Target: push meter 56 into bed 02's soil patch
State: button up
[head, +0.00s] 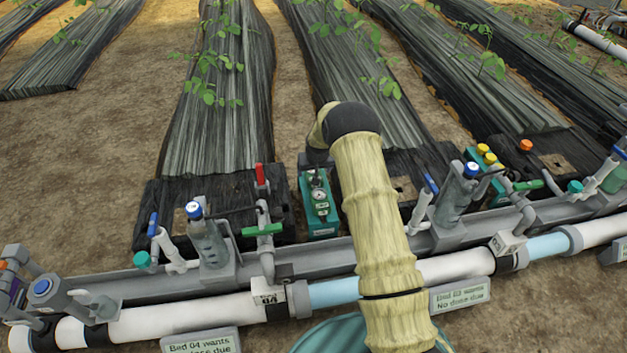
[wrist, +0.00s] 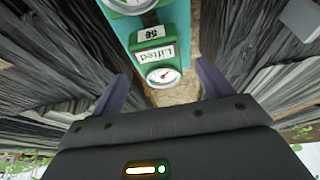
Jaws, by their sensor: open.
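In the head view, a green meter with a dial (head: 319,195) stands at a teal holder between two beds. My gripper (wrist: 161,88) is open, its two dark fingers spread to either side of the dial's near end; contact cannot be told. In the head view my arm hides the gripper. A brown soil patch (head: 556,162) shows in the dark cover of a bed at right; its bed number is not readable.
Signs for Bed 04 (head: 200,343) and Bed 03 (head: 461,294) stand along the white pipe (head: 190,316). Valves and risers line the grey rail. A green box with yellow knobs (head: 484,155) sits left of the right-hand soil patch. Bare soil (head: 110,130) lies between beds.

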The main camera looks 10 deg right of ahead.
jog(key=shift+b+x, duration=1.25)
jog(key=shift+x, duration=1.1)
jog(key=shift+r, duration=0.1)
jog(key=c, duration=1.1)
jog(key=shift+r+p, duration=4.7)
jog(key=shift+r, duration=0.85)
